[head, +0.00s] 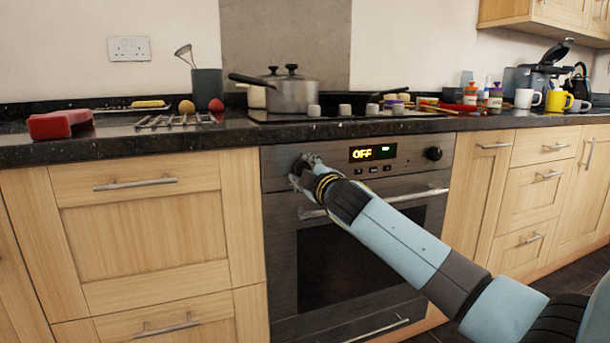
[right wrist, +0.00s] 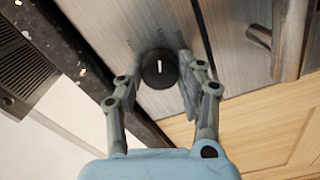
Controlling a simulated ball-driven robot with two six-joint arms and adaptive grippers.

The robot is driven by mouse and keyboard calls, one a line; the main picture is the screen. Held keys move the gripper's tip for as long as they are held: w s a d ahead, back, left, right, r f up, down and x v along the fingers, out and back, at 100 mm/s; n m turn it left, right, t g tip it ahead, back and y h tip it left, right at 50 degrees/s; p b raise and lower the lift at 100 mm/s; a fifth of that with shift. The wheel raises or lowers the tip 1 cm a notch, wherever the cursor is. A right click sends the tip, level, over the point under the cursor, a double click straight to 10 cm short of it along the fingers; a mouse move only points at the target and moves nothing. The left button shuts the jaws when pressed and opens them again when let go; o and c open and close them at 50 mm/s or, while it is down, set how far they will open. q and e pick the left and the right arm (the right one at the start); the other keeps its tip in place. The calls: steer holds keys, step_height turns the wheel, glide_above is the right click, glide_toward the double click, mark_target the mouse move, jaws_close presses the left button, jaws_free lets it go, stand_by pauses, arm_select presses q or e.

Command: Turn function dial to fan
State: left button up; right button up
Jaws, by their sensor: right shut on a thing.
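The oven (head: 420,205) has a control panel with a lit display (head: 372,153) that reads "OFF". My right gripper (head: 303,169) is at the left end of this panel, and hides the dial there in the head view. In the right wrist view this black round dial (right wrist: 159,69) sits between the fingers of my right gripper (right wrist: 160,72), which are shut on it from both sides. Its white mark points toward the top of that picture. A second black dial (head: 433,154) is at the right end of the panel, clear of the gripper. My left gripper is not in view.
The oven door handle (head: 410,198) sticks out below the panel, close under my right arm. The dark worktop (head: 230,138) overhangs above. A saucepan (head: 291,93) stands on the hob, and a red object (head: 60,124) lies at the left.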

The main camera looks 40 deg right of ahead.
steer(key=shift+f+m, duration=0.2)
steer(key=shift+m, duration=0.5)
steer(key=o, duration=1.2)
steer(key=shift+c, duration=0.2)
steer(key=shift+s+r, duration=0.1)
steer(key=shift+r, duration=0.05)
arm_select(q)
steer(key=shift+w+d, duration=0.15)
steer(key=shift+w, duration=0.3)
arm_select(e)
steer(key=v, duration=1.2)
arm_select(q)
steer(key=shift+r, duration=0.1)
